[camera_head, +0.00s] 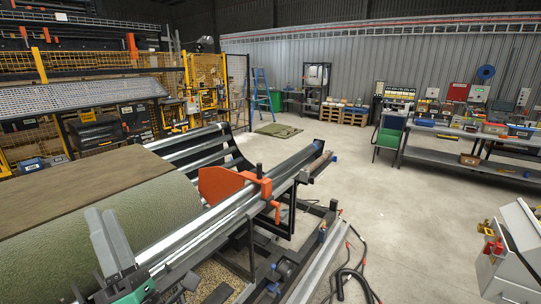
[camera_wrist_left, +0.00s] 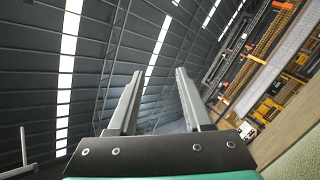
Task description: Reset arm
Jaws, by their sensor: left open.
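My left gripper (camera_head: 101,212) is at the lower left of the head view, fingers pointing up, in front of the large turf roll. In the left wrist view its two grey fingers (camera_wrist_left: 158,75) stand apart with nothing between them. The big green turf roll (camera_head: 165,217) lies at the left under a flat brown sheet of turf (camera_head: 85,195). My right gripper is not in view.
Metal rails (camera_head: 215,213) with an orange plate (camera_head: 220,184) run beside the roll. A frame and cables (camera_head: 352,280) lie to the right. A grey cabinet (camera_head: 508,265) stands at lower right, workbenches (camera_head: 455,150) behind. The middle floor is clear.

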